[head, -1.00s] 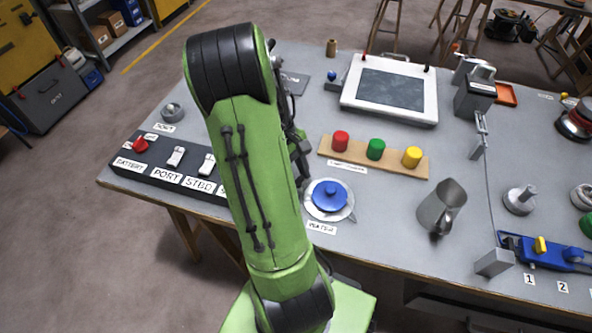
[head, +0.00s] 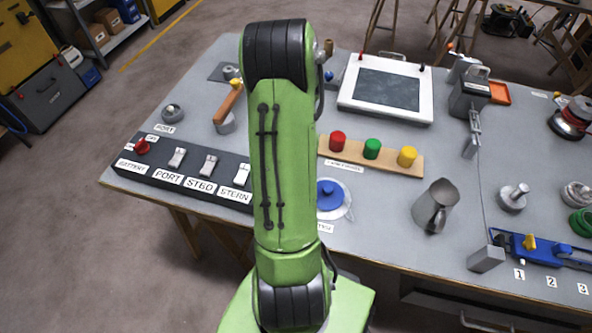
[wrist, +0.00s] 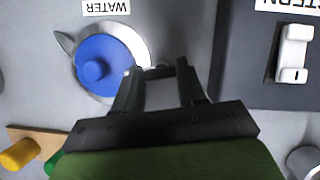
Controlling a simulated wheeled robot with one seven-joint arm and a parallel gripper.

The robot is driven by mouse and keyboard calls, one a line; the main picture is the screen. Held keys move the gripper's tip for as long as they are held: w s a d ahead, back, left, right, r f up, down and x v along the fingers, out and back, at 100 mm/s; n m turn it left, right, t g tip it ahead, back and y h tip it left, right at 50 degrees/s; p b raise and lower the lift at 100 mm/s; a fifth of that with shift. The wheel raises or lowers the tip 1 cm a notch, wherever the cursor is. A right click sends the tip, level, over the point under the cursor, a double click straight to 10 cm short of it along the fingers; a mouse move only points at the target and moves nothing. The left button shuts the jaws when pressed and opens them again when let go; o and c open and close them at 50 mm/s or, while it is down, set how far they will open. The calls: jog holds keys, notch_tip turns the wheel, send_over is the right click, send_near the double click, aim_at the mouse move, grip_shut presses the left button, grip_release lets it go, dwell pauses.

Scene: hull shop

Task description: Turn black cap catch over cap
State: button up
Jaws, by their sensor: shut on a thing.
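The blue cap (wrist: 97,70) sits on a round pale fitting labelled WATER, at the left of the wrist view. Part of the catch is hidden by the fingers. My gripper is hidden behind my arm in the head view.
A dark switch panel (head: 205,173) lies to the left of the cap. A wooden strip with red, green and yellow knobs (head: 415,168) is behind it to the right. An orange-handled tool (head: 228,102) lies at back left.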

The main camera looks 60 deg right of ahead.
jog(key=shift+m+t+p, duration=0.45)
jog(key=shift+m+t, duration=0.05)
jog(key=shift+m, duration=0.7)
jog(key=o, duration=1.1)
jog(key=shift+c, duration=0.2)
jog(key=p+v, duration=0.5)
jog(key=v, duration=1)
jog(key=shift+d+r, duration=0.2)
jog(key=shift+r, duration=0.15)
